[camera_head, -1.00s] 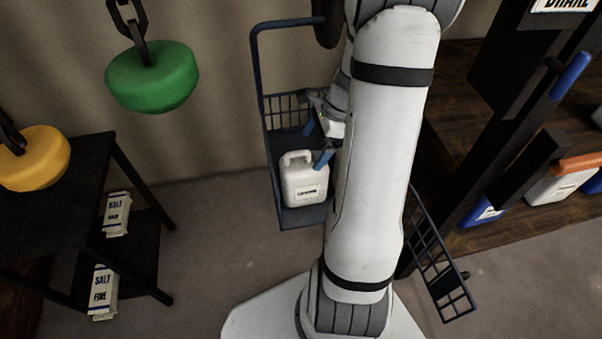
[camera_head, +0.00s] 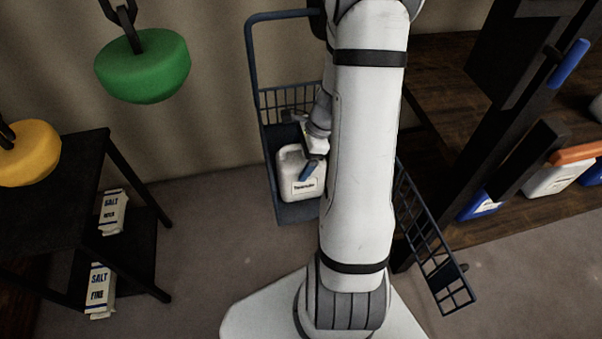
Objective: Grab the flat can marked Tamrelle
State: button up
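A white can with a moulded handle (camera_head: 296,180) stands upright in the blue wire cart, left of my arm. Its small front label appears to read Tamrelle, though the print is tiny. My gripper (camera_head: 307,165) is at the can's upper right part. One blue finger shows in front of the can, above and beside the label. The other finger is not clearly visible, so I cannot tell whether the gripper is closed on the can. My arm hides the can's right side.
The cart (camera_head: 252,75) has a tall frame and mesh walls around the can. A dark shelf with salt packs (camera_head: 111,211) stands left. Green (camera_head: 143,66) and yellow (camera_head: 28,153) weights hang there. Dark wooden shelving with containers (camera_head: 553,178) is right. Floor between is clear.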

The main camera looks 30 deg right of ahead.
jog(key=c, duration=1.1)
jog(key=shift+r, duration=0.15)
